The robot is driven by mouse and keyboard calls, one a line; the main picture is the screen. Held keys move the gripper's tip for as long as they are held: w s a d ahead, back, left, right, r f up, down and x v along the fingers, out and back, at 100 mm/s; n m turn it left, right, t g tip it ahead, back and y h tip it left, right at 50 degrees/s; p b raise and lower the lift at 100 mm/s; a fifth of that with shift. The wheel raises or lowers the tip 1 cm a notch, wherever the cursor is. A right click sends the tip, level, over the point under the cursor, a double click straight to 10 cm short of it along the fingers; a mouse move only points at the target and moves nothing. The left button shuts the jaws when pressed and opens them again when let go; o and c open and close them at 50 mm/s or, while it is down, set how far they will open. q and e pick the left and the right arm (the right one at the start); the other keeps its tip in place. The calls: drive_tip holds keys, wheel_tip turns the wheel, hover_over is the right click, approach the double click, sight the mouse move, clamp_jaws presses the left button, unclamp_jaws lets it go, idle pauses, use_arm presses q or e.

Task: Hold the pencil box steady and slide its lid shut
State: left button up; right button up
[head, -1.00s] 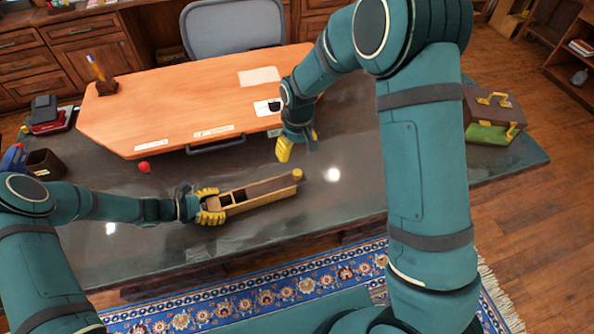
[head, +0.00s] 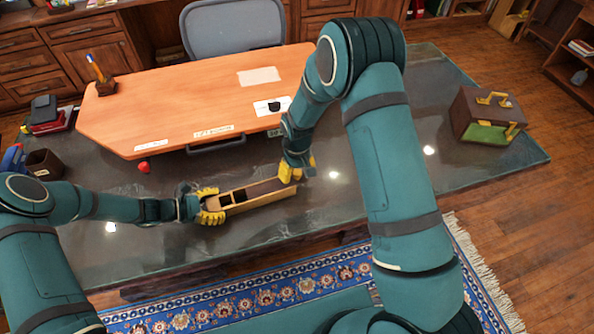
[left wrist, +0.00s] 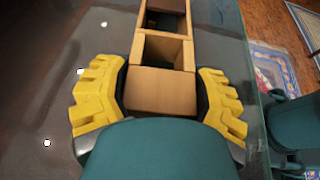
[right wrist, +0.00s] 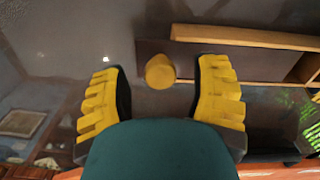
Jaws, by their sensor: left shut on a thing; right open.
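The tan wooden pencil box (head: 256,202) lies on the grey desk top. Its dark brown lid (head: 264,188) covers the right part, and open compartments show towards the left end. My left gripper (head: 210,206) is shut on the box's left end. In the left wrist view, yellow fingers (left wrist: 162,80) flank that end, with open compartments (left wrist: 164,50) beyond. My right gripper (head: 291,172) is at the box's right end. In the right wrist view, its fingers (right wrist: 158,72) are open on either side of the round yellow knob (right wrist: 160,71), with gaps. The knob is hidden in the head view.
An orange desk board (head: 190,100) lies behind the box, with a small red object (head: 144,167) at its front edge. A brown case (head: 488,114) stands at the right. A dark cup (head: 45,164) is at the left. The desk between box and case is mostly clear.

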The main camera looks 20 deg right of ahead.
drive_tip(key=shift+f, duration=0.1)
clamp_jaws()
drive_tip(key=shift+s+a, duration=0.2)
drive_tip(key=shift+a, duration=1.95)
unclamp_jaws()
drive_tip(key=shift+d, duration=0.1)
wheel_tip(320, 180, up, 12)
